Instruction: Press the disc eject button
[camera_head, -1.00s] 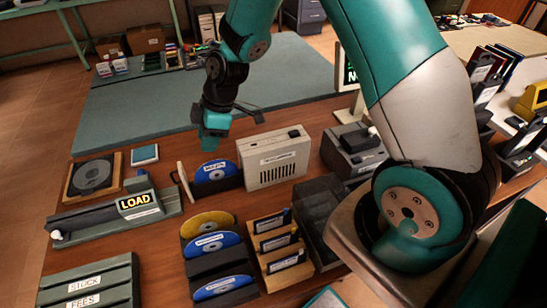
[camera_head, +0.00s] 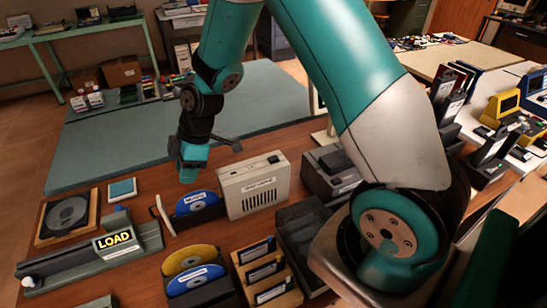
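No control labelled as a disc eject button is readable. A beige box (camera_head: 252,185) with a slotted front stands at the middle of the table and has a small dark raised part (camera_head: 273,159) on top, which may be a button. A blue disc (camera_head: 197,202) stands upright in a dark holder left of the box. My gripper (camera_head: 188,174) points down behind and above that disc, left of the box, with no visible contact. Its fingers are small and blurred, and no held object shows.
A dark round disc lies in a wooden tray (camera_head: 45,233) at the far left. Racks of yellow and blue discs (camera_head: 190,258) and a wooden cartridge rack (camera_head: 245,272) stand in front. A dark grey device (camera_head: 330,173) is right of the beige box.

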